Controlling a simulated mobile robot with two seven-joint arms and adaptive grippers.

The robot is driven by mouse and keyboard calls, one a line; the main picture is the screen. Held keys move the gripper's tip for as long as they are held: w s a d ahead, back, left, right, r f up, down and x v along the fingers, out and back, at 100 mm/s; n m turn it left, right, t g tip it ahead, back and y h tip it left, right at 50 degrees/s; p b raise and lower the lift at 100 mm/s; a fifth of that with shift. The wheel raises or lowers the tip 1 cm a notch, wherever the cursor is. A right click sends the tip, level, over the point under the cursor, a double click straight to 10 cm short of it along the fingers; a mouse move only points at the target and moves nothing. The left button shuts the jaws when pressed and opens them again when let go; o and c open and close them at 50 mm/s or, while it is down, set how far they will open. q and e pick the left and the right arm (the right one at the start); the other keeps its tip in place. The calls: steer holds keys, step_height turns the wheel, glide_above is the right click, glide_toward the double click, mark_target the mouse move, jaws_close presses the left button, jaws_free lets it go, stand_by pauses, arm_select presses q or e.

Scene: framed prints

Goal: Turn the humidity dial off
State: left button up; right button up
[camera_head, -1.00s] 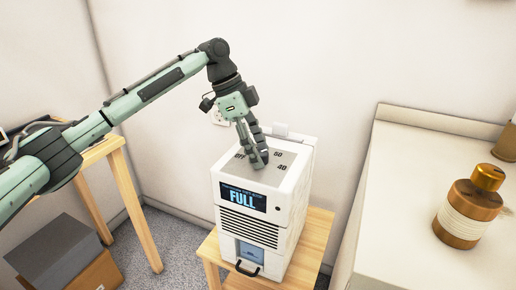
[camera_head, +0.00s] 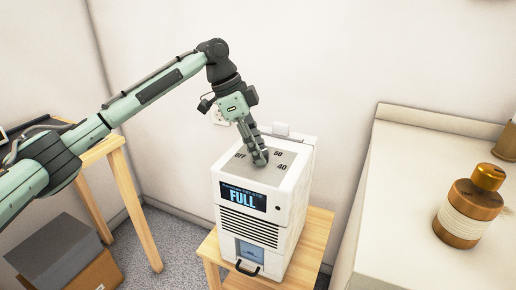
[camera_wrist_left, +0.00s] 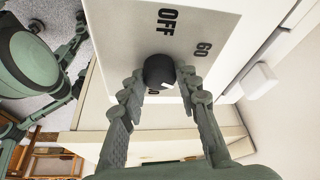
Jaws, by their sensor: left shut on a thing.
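The humidity dial (camera_wrist_left: 158,69) is a round black knob with a white mark on its lower right in the left wrist view, on the side away from the OFF label (camera_wrist_left: 168,20). It sits on the grey top panel of the white dehumidifier (camera_head: 292,212), whose screen reads FULL. My left gripper (camera_head: 261,160) reaches down onto the panel, and its fingers (camera_wrist_left: 160,82) are shut on the dial from both sides. The gripper hides the dial in the head view. A 60 label (camera_wrist_left: 203,49) also shows. My right gripper is not in view.
The dehumidifier stands on a small wooden table (camera_head: 318,226) near the wall. A white counter (camera_head: 405,190) with a brown-and-white bottle (camera_head: 467,213) is at the right. A wooden table (camera_head: 104,150) and a box (camera_head: 95,272) are at the left.

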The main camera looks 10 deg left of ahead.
arm_select(q)
steer(key=n+t, duration=0.1)
steer(key=n, duration=0.2)
steer(key=n+t, duration=0.1)
steer(key=n, duration=0.2)
steer(key=shift+s+d+y, duration=0.1)
steer(key=shift+s+y, duration=0.05)
steer(key=shift+y, duration=0.25)
steer(key=n+y, duration=0.1)
steer(key=n, duration=0.2)
steer(key=n+t+y, duration=0.1)
steer(key=n, duration=0.2)
steer(key=shift+d+t, duration=0.15)
steer(key=shift+t, duration=0.15)
steer(key=n+y, duration=0.1)
steer(key=n, duration=0.2)
steer(key=n+y, duration=0.1)
steer(key=n, duration=0.1)
steer(key=shift+d+r+n, duration=0.1)
steer(key=shift+d+n, duration=0.05)
steer(key=shift+n, duration=0.25)
steer(key=n+y, duration=0.2)
steer(key=n, duration=0.3)
steer(key=shift+n, duration=0.3)
steer(key=o, duration=1.2)
steer(key=shift+c, duration=0.2)
